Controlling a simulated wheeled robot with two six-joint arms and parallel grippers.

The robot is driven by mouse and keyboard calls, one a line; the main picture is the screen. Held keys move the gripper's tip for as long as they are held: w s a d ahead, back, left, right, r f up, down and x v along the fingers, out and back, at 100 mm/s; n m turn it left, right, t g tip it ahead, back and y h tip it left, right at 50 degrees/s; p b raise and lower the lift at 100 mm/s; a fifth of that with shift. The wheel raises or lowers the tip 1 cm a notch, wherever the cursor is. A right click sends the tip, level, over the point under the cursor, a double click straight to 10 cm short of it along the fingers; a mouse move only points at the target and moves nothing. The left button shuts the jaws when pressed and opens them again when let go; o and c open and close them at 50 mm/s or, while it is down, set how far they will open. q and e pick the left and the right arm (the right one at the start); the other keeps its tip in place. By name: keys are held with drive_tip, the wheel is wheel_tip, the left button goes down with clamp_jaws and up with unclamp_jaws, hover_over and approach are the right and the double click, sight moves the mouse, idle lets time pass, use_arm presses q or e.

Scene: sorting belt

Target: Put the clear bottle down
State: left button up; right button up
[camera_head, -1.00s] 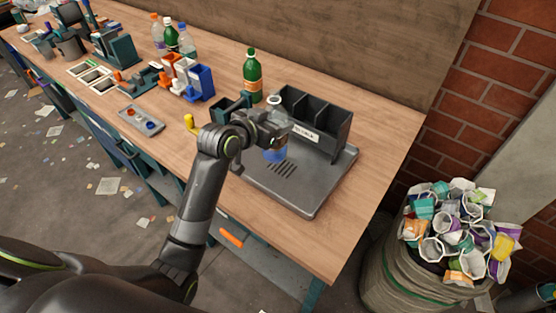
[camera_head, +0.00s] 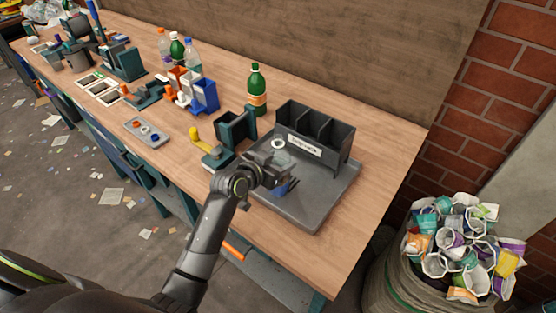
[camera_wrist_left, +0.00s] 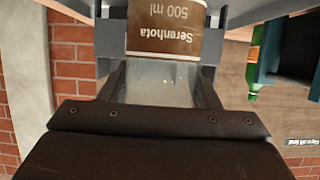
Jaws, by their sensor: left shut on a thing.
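My left gripper (camera_head: 284,172) is shut on the clear bottle (camera_wrist_left: 160,85), which has a brown label reading "Serenhota 500 ml". In the head view the bottle's pale, clear top (camera_head: 278,146) shows above the jaws, and a blue patch shows just below them. The gripper and bottle are over the grey tray (camera_head: 318,205), in front of the dark divided box (camera_head: 337,150) with a white label. The bottle looks roughly upright. Its base is hidden by my gripper, so I cannot tell whether it touches the tray. My right gripper is not in view.
A green bottle (camera_head: 257,92) stands behind, left of the divided box. A dark teal holder (camera_head: 236,130) and a yellow-handled tool (camera_head: 205,147) are left of my gripper. The tray's front right is clear. A sack of crushed cups (camera_head: 465,240) stands right of the table.

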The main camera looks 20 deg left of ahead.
use_arm(q)
drive_tip(key=o, duration=1.3)
drive_tip(key=shift+r, duration=0.2)
drive_tip(key=shift+s+a, duration=0.15)
drive_tip(key=shift+s, duration=0.15)
drive_tip(key=b+v, duration=0.1)
drive_tip(key=v, duration=1)
drive_tip(key=shift+s+r, duration=0.1)
drive_tip(key=shift+r, duration=0.1)
drive_tip(key=shift+s+a+f, duration=0.1)
